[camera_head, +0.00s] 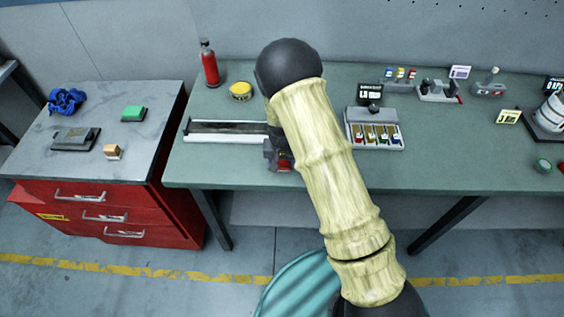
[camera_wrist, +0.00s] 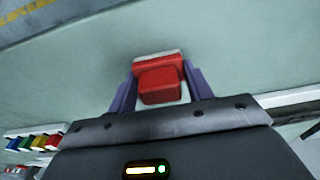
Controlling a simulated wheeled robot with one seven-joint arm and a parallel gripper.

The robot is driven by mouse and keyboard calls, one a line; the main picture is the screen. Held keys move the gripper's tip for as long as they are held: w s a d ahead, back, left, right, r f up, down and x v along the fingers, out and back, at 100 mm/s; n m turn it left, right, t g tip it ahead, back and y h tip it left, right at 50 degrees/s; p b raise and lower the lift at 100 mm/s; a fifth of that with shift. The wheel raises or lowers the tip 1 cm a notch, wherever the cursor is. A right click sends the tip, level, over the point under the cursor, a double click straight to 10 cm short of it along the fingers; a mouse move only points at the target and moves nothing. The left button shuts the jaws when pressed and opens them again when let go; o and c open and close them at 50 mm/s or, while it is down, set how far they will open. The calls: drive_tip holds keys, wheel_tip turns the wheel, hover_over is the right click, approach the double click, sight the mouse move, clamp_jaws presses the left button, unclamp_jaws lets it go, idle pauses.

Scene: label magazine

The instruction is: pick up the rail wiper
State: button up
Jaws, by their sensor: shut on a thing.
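The rail wiper, seen as a red block (camera_wrist: 160,82) with a pale strip along its far edge, sits between the two purple fingers of my gripper (camera_wrist: 160,74) in the wrist view. The fingers are shut on its sides. In the head view my gripper (camera_head: 277,155) is over the green bench near its front edge, at the right end of the long metal rail (camera_head: 215,138). A bit of red shows there, but my arm hides most of the wiper. I cannot tell whether it touches the bench top.
The green bench (camera_head: 465,150) holds a red bottle (camera_head: 209,66), a yellow tin (camera_head: 240,90) and a grey tray of coloured labels (camera_head: 375,143). A red drawer cabinet (camera_head: 100,215) stands left, with a blue cloth (camera_head: 66,100) and a green block (camera_head: 134,113) on top. Bench front right is mostly clear.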

wheel_tip(320, 180, up, 10)
drive_tip(key=shift+f+b, duration=0.1)
drive_tip(key=shift+b, duration=1)
drive_tip(key=shift+o, duration=1.1)
drive_tip(key=shift+c, duration=0.6)
